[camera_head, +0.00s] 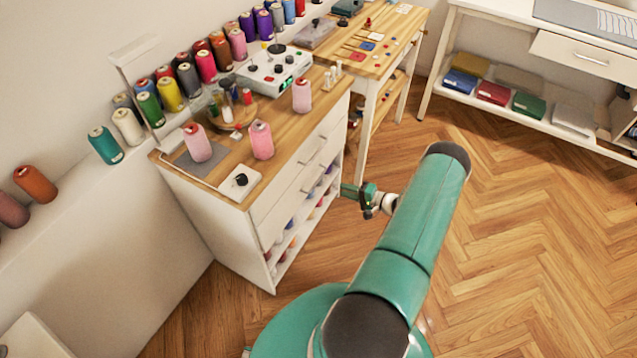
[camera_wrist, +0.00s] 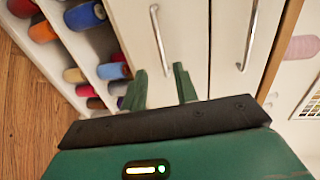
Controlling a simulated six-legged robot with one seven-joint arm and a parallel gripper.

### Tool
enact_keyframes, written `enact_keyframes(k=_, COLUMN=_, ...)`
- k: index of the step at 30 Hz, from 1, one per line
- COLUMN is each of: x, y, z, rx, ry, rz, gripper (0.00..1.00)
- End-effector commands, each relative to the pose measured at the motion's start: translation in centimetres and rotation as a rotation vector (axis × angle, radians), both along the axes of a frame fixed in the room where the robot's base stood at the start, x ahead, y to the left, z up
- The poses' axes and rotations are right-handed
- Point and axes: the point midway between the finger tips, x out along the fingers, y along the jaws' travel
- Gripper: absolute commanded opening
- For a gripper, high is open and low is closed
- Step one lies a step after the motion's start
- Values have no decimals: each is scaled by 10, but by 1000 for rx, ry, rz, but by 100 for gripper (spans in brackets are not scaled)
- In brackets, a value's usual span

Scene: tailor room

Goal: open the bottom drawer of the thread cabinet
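The thread cabinet (camera_head: 233,210) is white with a wooden top, and its drawers look closed. The bottom drawer's handle is a silver bar (camera_wrist: 159,40), next to the open spool shelves in the wrist view. The upper drawer's handle (camera_wrist: 249,36) lies to its right there. My gripper (camera_wrist: 159,68) is open, with its two green fingers apart on either side of the near end of the bottom handle. I cannot tell whether they touch it or how far off it they are. In the head view my gripper (camera_head: 350,190) is beside the cabinet's drawer front.
Open shelves with colored spools (camera_wrist: 85,16) lie below the drawers. Pink spools (camera_head: 261,140) and a white machine (camera_head: 275,68) stand on the cabinet top. A wooden table (camera_head: 385,50) stands behind. The wood floor (camera_head: 520,220) to the right is clear.

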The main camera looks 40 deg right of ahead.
Motion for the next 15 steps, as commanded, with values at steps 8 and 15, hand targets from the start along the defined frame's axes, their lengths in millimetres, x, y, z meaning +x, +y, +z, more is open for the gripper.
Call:
enact_keyframes(k=8, x=52, y=19, z=-12, rx=0, ry=1, rz=4, gripper=30)
enact_keyframes(k=15, x=92, y=33, z=-20, rx=0, ry=2, rz=7, gripper=30)
